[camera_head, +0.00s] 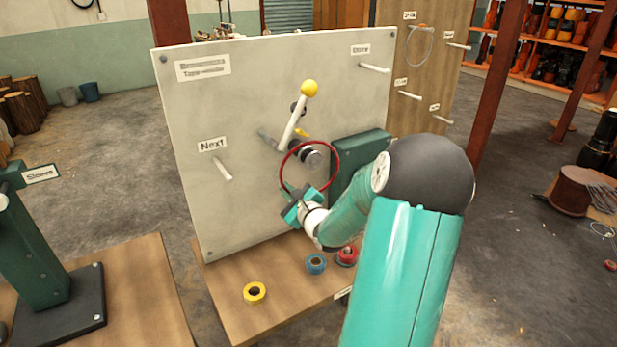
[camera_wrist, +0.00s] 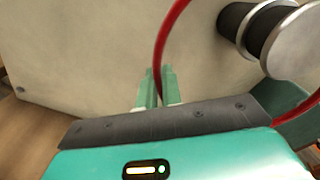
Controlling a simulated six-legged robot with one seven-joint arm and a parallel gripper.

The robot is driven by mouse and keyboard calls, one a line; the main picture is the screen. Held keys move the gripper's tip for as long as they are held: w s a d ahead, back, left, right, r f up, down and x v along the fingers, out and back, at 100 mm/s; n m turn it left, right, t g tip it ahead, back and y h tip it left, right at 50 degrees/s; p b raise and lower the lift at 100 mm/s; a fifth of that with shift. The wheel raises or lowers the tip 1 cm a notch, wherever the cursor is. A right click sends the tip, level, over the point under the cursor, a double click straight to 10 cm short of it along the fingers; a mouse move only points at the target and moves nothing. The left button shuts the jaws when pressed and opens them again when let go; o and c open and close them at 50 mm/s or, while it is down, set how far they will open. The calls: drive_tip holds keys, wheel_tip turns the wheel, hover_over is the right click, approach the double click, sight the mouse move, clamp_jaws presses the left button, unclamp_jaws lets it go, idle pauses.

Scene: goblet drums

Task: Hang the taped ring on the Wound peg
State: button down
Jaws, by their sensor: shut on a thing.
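My gripper (camera_head: 294,202) is shut on a red ring (camera_head: 339,165) at the ring's lower left. The ring stands upright in front of a large pale board (camera_head: 240,120). In the wrist view the ring (camera_wrist: 163,45) passes between the fingertips (camera_wrist: 159,88). A short light peg (camera_head: 375,68) sticks out of the board at the upper right under a label that is hard to read. Another peg (camera_head: 222,168) sticks out at the left. I cannot tell for certain which one is the Wound peg. No tape is clearly visible on the ring.
A dark spindle with metal flanges (camera_head: 312,157) lies inside the ring's outline; I cannot tell whether the ring encircles it. A lever with a yellow knob (camera_head: 309,88) rises above. A green box (camera_head: 359,158) stands right. Tape rolls, yellow (camera_head: 254,292) and blue (camera_head: 316,264), lie below.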

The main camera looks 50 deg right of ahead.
drive_tip(key=shift+v, duration=6.45)
drive_tip(key=s+a+r, duration=0.1)
drive_tip(key=s+r, duration=0.3)
drive_tip(key=r, duration=0.2)
drive_tip(key=shift+s+a, duration=0.15)
drive_tip(key=shift+s, duration=0.2)
